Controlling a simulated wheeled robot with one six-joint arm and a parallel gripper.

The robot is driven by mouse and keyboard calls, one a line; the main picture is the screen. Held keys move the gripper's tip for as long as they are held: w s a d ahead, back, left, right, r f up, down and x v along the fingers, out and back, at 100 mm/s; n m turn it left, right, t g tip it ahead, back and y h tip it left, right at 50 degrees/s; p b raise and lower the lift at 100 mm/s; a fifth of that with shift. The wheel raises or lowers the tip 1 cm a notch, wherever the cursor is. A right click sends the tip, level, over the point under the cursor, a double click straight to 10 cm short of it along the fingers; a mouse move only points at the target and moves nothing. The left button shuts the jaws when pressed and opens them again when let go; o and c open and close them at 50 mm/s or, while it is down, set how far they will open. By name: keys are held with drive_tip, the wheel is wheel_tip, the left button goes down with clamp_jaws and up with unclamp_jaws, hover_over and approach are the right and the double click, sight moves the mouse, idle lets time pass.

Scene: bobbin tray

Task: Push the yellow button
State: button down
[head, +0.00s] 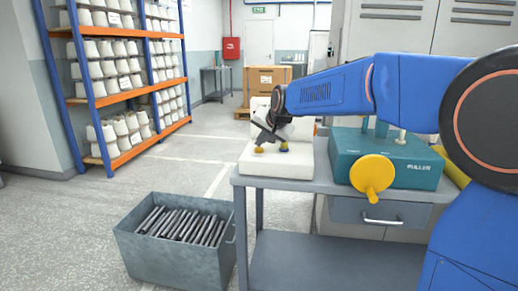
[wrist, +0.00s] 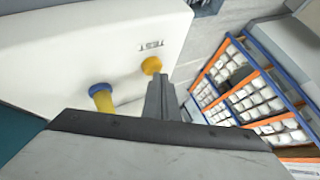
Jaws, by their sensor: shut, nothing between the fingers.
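A white device (head: 275,165) stands on the left end of the grey table. Its yellow button (head: 259,150) is at the left; in the wrist view the button (wrist: 151,65) is round and sits by the word TEST. A second yellow piece (head: 283,147) is to its right; in the wrist view this piece (wrist: 102,98) looks like a short post with a blue end. My gripper (head: 259,142) is shut and empty, its tips pointing down just above the button. In the wrist view the shut fingers (wrist: 160,82) end close beside the button; I cannot tell whether they touch it.
A teal box (head: 388,150) with a large yellow knob (head: 371,174) stands right of the device on the table (head: 290,190). A grey bin (head: 180,250) of dark rods is on the floor. Shelves (head: 125,85) of white bobbins stand at the left.

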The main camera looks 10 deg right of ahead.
sight(261, 149)
drive_tip(key=shift+f, duration=0.25)
idle(0.3)
drive_tip(key=shift+r, duration=0.95)
drive_tip(key=shift+r, duration=2.5)
